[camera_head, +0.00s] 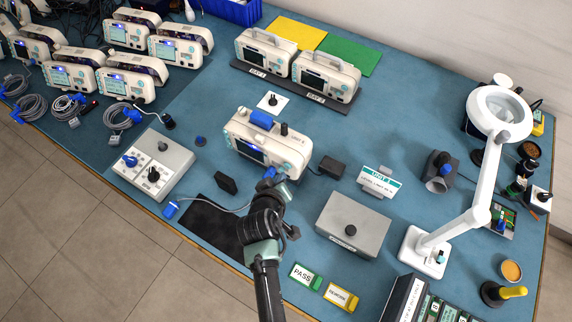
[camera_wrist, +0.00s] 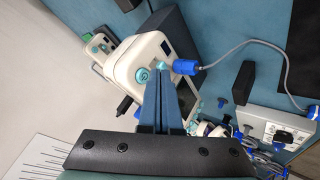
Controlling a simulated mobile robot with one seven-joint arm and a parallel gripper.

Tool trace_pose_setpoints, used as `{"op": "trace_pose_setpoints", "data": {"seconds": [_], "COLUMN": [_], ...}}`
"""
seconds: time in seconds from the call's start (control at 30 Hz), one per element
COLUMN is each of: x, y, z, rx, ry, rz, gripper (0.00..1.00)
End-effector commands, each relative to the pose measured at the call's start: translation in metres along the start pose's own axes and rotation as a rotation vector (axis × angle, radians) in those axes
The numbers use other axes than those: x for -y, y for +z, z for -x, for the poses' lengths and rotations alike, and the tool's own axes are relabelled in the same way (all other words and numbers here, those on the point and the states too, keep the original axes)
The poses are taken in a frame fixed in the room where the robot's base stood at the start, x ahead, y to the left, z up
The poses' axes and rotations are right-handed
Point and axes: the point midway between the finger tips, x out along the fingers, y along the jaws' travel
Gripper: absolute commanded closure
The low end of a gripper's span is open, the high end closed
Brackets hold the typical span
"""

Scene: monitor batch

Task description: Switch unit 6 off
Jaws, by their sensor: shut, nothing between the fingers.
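In the wrist view the shut blue fingers (camera_wrist: 163,82) point at the monitor's front (camera_wrist: 148,52), close to a round teal power button (camera_wrist: 142,75). I cannot tell whether they touch it. A blue plug (camera_wrist: 185,67) sits in the front beside the fingers. The arm hides part of the front in the head view.
A grey box with a knob (camera_head: 353,222) and a sign card (camera_head: 379,182) stand to the right. A tester box (camera_head: 153,164) with a cable lies left. Two monitors (camera_head: 268,53) stand on a dark rack behind. A magnifier lamp (camera_head: 482,205) stands far right.

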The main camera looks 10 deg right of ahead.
Motion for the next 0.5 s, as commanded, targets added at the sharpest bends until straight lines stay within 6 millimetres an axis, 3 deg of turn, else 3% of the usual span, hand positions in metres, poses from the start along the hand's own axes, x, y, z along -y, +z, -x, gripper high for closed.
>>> {"op": "trace_pose_setpoints", "data": {"seconds": [0.5], "x": [0.031], "y": [0.013], "z": [0.033], "rx": [0.001], "ry": [-0.002], "rz": [0.001], "gripper": [1.0]}}
